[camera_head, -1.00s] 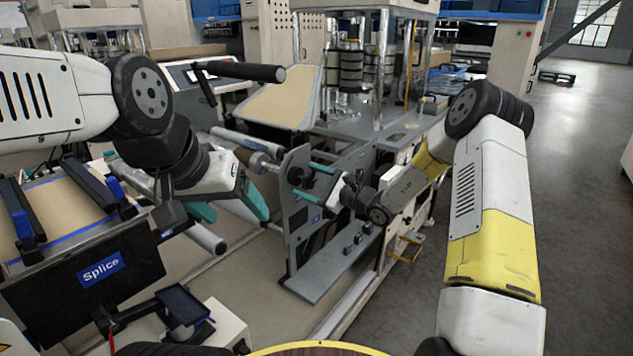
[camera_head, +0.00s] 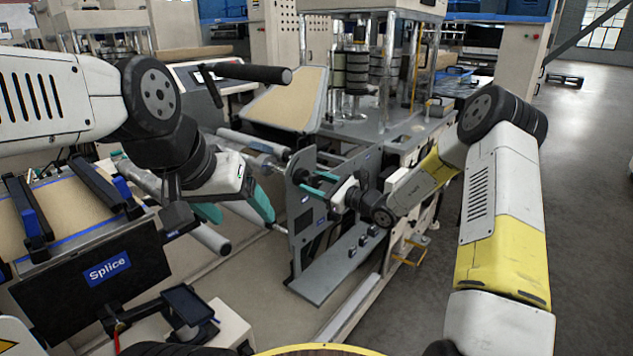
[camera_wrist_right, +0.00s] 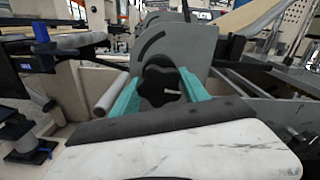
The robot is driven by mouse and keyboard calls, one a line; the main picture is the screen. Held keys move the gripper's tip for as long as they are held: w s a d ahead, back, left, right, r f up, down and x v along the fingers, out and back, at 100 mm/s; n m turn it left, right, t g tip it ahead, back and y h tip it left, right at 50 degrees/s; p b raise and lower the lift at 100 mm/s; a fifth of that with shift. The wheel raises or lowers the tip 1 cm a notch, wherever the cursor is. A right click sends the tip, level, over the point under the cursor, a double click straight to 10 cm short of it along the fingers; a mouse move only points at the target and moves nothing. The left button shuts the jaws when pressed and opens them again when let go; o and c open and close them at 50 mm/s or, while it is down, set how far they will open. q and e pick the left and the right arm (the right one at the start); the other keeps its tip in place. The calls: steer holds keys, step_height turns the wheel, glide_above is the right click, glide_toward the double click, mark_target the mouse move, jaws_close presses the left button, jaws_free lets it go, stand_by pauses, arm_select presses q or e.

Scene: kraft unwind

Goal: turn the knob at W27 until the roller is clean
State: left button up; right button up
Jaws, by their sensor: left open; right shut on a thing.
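A black lobed knob (camera_wrist_right: 158,88) sits on the face of a grey side plate (camera_wrist_right: 178,48) in the right wrist view. My right gripper (camera_wrist_right: 160,92) has its teal fingers on either side of the knob and is shut on it. In the head view the right gripper (camera_head: 308,182) is at the grey plate (camera_head: 304,225), and the knob is mostly hidden there. A roller (camera_head: 250,142) runs left from behind the plate; its surface is too small to judge. My left gripper (camera_head: 236,208) is open and empty, left of the plate. No W27 label is readable.
A splice table (camera_head: 108,270) with a "Splice" sign stands at the left, under my left arm. A dark horizontal bar (camera_head: 248,73) sticks out above the rollers. A grey ledge (camera_head: 335,268) lies below the knob.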

steer(key=m, duration=0.5)
steer(key=shift+m, duration=0.3)
steer(key=m, duration=0.5)
steer(key=o, duration=1.4)
steer(key=shift+v, duration=3.6)
